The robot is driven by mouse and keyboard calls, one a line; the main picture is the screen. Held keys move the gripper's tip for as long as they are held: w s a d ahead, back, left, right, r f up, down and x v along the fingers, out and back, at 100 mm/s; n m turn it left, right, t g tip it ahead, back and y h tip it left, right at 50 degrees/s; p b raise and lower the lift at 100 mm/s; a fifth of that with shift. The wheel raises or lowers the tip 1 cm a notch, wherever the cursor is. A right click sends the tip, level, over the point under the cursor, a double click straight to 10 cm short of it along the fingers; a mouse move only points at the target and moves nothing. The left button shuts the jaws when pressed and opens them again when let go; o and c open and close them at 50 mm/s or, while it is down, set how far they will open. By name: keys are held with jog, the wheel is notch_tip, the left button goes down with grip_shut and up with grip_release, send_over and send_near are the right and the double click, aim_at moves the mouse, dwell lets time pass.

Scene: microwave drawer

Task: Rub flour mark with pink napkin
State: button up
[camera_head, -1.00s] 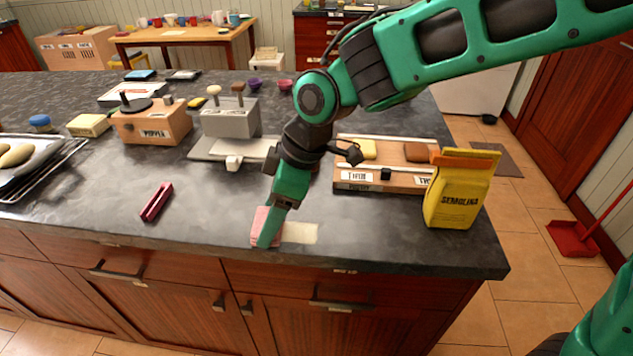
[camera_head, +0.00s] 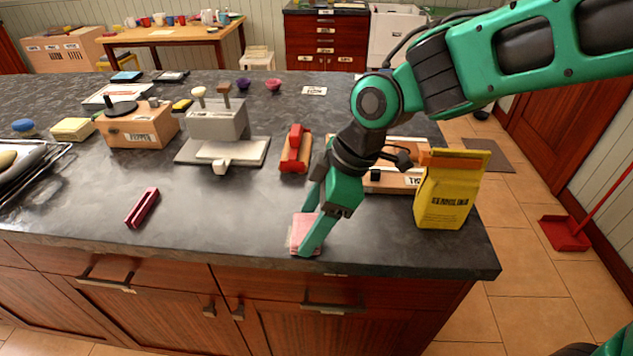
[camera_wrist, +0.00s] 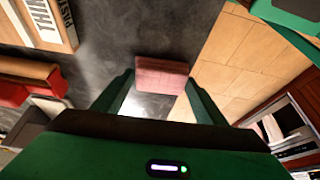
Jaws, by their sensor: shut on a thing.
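The pink napkin (camera_head: 303,229) lies folded on the dark countertop near its front edge. It also shows ahead of my fingers in the wrist view (camera_wrist: 162,75). My gripper (camera_head: 311,236) points down at the counter, shut on the napkin and holding it against the surface. The cream flour mark is not clearly visible in the head view; the napkin and fingers cover its place. In the wrist view a whitish patch (camera_wrist: 148,104) shows between my fingers beside the napkin; I cannot tell whether it is flour or glare.
A yellow semolina bag (camera_head: 449,190) stands to the right of my gripper. A wooden tray (camera_head: 392,183) lies behind my wrist, and a red-topped block (camera_head: 295,150) stands behind to the left. A dark red bar (camera_head: 142,208) lies left. The counter between bar and napkin is clear.

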notch_tip(320, 180, up, 2)
jog(key=shift+d+r, duration=0.1)
jog(key=shift+r, duration=3)
jog(key=shift+s, duration=0.1)
